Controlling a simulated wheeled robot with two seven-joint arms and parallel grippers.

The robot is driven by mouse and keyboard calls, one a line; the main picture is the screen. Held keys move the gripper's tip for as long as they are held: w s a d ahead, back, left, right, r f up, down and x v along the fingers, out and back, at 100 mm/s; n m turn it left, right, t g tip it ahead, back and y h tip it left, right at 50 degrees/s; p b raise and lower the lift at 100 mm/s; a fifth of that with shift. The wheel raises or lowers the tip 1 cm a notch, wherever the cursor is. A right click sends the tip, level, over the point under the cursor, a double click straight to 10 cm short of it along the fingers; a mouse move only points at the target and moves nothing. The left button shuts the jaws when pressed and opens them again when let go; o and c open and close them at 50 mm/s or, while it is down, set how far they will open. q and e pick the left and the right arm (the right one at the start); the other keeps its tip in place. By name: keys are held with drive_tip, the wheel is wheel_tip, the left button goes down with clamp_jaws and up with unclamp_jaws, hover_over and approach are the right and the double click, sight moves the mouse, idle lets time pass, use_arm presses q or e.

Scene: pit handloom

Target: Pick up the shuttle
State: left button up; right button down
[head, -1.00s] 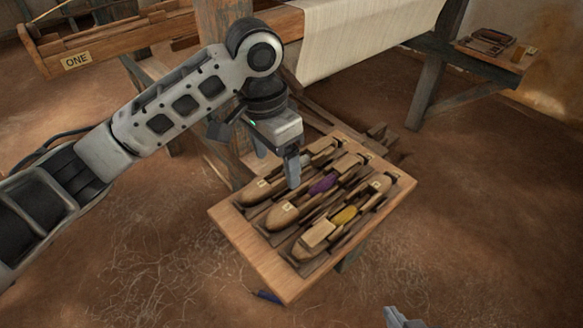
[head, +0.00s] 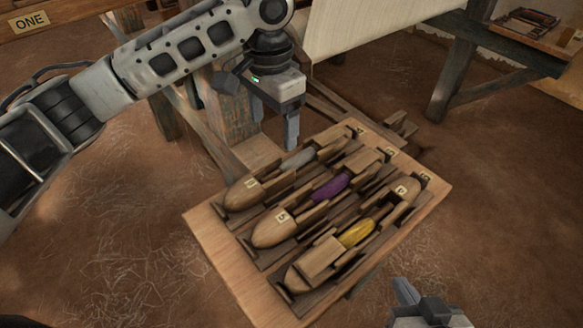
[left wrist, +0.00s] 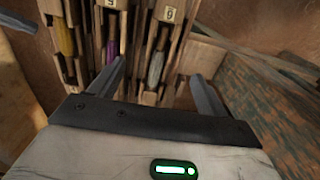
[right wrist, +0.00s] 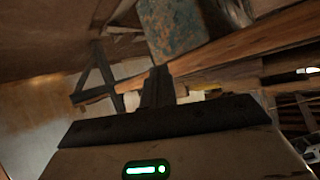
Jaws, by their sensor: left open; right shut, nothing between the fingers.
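Three wooden boat-shaped shuttles lie side by side on a small wooden stand (head: 215,240). One holds a grey bobbin (head: 297,160), the middle one a purple bobbin (head: 330,187), the near one a yellow bobbin (head: 356,233). My left gripper (head: 285,128) is open and empty, pointing down near the far edge of the stand by the grey-bobbin shuttle. In the left wrist view its spread fingers (left wrist: 160,88) appear on either side of the grey-bobbin shuttle (left wrist: 155,70), apart from it. My right gripper (head: 405,292) is shut and empty at the lower right; its closed fingers show in the right wrist view (right wrist: 157,87).
The loom's wooden post (head: 232,110) stands just behind the stand. Pale cloth (head: 375,25) hangs at the top. A beam labelled ONE (head: 30,22) is at upper left. A side bench (head: 510,45) stands at upper right. The earthen floor on the right is clear.

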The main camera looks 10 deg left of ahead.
use_arm(q)
hover_over(276, 171)
drive_tip(key=f, duration=0.6)
drive_tip(key=shift+s+f+b, duration=0.2)
drive_tip(key=shift+s+b, duration=0.1)
drive_tip(key=shift+b, duration=0.1)
drive_tip(key=f, duration=0.3)
drive_tip(key=f+b, duration=0.1)
drive_tip(key=f, duration=0.1)
drive_tip(key=shift+w+f, duration=0.1)
drive_tip(key=shift+w, duration=0.2)
drive_tip(key=c, duration=1.2)
